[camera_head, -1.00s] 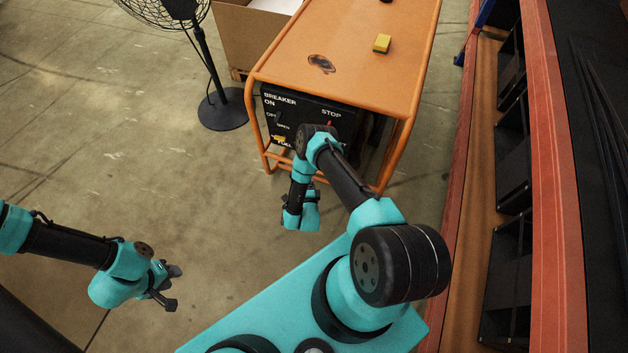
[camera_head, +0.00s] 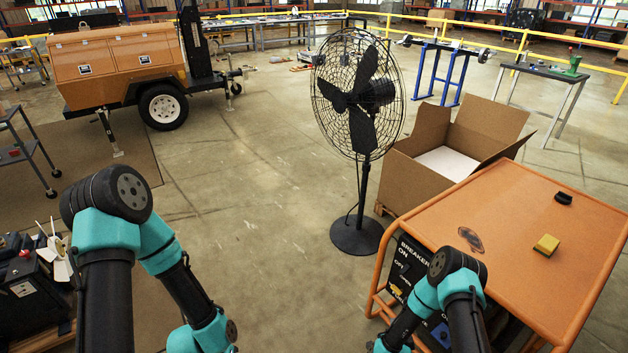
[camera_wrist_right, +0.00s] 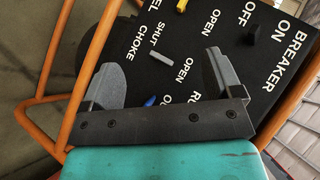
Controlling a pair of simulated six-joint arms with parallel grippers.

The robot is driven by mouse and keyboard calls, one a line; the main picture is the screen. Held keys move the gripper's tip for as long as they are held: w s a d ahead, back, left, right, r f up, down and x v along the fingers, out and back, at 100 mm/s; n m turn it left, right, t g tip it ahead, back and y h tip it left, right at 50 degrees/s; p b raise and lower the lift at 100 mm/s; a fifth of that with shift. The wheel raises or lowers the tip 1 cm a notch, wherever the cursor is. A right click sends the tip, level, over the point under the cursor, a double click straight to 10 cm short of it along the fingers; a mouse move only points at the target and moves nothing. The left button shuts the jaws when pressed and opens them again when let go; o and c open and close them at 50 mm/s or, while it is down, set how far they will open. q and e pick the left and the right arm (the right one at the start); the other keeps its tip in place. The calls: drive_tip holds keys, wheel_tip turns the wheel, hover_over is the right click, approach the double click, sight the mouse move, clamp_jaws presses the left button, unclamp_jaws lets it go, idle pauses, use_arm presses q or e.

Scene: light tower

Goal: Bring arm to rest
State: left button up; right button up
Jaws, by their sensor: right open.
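The teal and black right arm (camera_head: 465,300) reaches down in front of the orange machine (camera_head: 520,240). Its gripper is below the bottom edge of the head view. In the right wrist view the right gripper (camera_wrist_right: 160,75) is open and empty, its two grey fingers apart in front of the black control panel (camera_wrist_right: 275,75). Whether a finger touches the panel I cannot tell. A grey lever (camera_wrist_right: 161,57) and a blue knob (camera_wrist_right: 152,100) show between the fingers. My left arm (camera_head: 185,290) hangs down at the left, its gripper out of the picture.
The orange tube frame (camera_wrist_right: 85,75) runs beside the right gripper. A yellow block (camera_head: 546,245) and a black item (camera_head: 563,198) lie on the machine's top. A fan (camera_head: 357,235) and a cardboard box (camera_head: 410,185) stand behind. The floor between my arms is clear.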

drive_tip(key=s+a+r+n+g+y, duration=0.3)
drive_tip(key=s+a+r+n+g, duration=0.1)
drive_tip(key=s+r+n, duration=0.3)
drive_tip(key=s+a+r+n+g+y, duration=0.4)
drive_tip(key=s+r+n+g, duration=0.2)
drive_tip(key=s+r, duration=0.5)
drive_tip(key=shift+a+r+n+g, duration=0.35)
drive_tip(key=shift+r+n, duration=0.2)
drive_tip(key=shift+n, duration=0.35)
drive_tip(key=shift+s+d, duration=0.1)
